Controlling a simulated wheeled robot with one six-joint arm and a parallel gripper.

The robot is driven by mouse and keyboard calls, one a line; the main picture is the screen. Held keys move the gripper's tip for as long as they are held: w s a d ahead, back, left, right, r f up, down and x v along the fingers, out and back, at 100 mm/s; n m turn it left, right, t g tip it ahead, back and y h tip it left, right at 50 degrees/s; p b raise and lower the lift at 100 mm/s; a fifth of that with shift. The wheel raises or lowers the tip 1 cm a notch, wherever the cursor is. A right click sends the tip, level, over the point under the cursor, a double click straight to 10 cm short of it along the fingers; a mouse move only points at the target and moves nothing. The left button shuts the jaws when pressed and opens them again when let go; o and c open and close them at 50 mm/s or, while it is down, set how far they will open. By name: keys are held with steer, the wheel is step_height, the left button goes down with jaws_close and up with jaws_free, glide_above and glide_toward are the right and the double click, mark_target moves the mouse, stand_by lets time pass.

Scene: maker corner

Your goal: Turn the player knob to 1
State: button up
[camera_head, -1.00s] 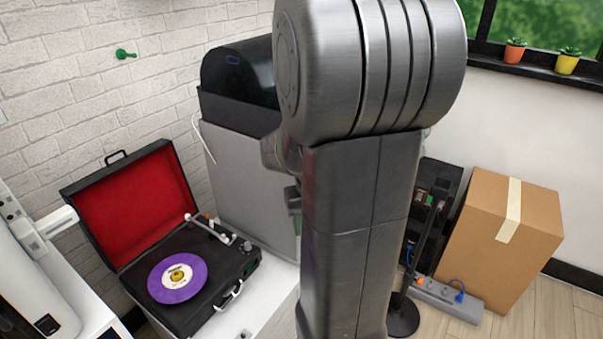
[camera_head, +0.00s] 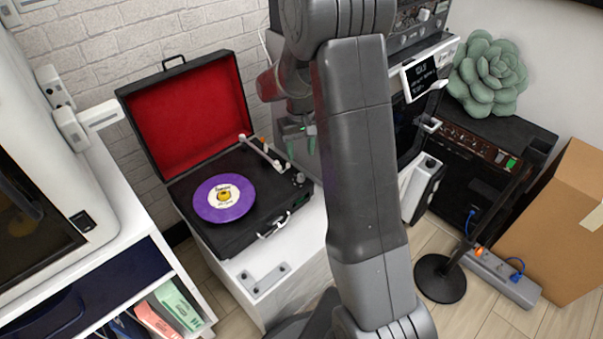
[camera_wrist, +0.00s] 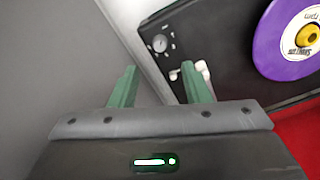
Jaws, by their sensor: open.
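The record player (camera_head: 240,228) is an open black suitcase with a red-lined lid (camera_head: 190,105) and a purple record (camera_head: 224,198). Its small round knob (camera_head: 299,179) is at the right end of the deck, near the tonearm (camera_head: 262,152). In the wrist view the silver knob (camera_wrist: 160,43) has small markings around it, too small to read. My gripper (camera_head: 297,131) hangs above and behind the deck's right end. In the wrist view its green fingers (camera_wrist: 158,82) are apart and empty, with the knob beyond the gap between them, not touched.
The player stands on a white cabinet (camera_head: 262,278). A grey panel (camera_wrist: 60,50) fills the left of the wrist view. To the right are a black amplifier (camera_head: 470,160), a stand with a round base (camera_head: 440,278), a power strip (camera_head: 503,277) and a cardboard box (camera_head: 560,235).

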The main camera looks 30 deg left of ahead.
mark_target(301, 175)
step_height(301, 175, down, 9)
steer(key=shift+b, duration=0.8)
jaws_close()
